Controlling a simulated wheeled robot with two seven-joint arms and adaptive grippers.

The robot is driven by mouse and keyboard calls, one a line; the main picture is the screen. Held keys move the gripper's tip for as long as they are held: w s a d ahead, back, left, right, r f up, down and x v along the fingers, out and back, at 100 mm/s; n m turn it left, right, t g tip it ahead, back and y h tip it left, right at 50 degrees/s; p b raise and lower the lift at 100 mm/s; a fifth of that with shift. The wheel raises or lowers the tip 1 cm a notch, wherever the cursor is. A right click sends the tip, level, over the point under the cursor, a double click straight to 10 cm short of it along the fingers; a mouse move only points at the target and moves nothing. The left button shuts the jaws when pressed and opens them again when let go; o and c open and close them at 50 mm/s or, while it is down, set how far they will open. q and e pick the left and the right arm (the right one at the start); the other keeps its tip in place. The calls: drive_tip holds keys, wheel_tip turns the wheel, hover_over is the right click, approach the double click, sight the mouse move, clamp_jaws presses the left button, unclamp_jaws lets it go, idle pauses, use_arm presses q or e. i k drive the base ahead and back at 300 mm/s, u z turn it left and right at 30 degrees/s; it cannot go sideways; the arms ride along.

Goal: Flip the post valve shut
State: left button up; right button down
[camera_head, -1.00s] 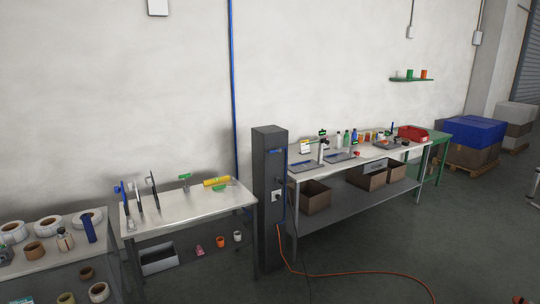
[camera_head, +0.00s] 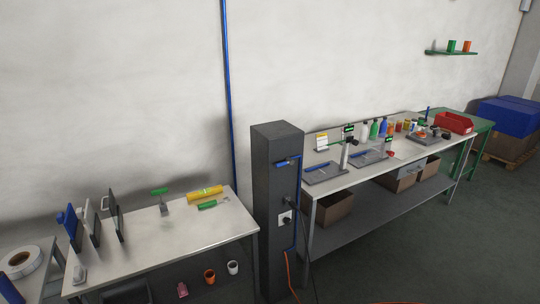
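The dark grey post (camera_head: 275,215) stands upright between two work tables, in front of the wall. Near its top is a small blue valve handle (camera_head: 288,161) that lies roughly level across the post's face. A blue pipe (camera_head: 297,210) runs from the valve down the post's right edge. Below it on the post are a small dark fitting (camera_head: 289,198) and a white socket (camera_head: 285,217) with a plug. Neither of my grippers shows in the head view.
The left table (camera_head: 170,235) holds upright dark panels, a green-handled scraper and a yellow roll. The right bench (camera_head: 350,178) carries labellers, bottles and a red bin (camera_head: 454,123). An orange hose (camera_head: 288,270) hangs down from the post. Grey floor (camera_head: 400,255) is clear at right front.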

sight(288, 160)
drive_tip(key=u, duration=0.1)
drive_tip(key=i, duration=1.4)
drive_tip(key=u, duration=0.1)
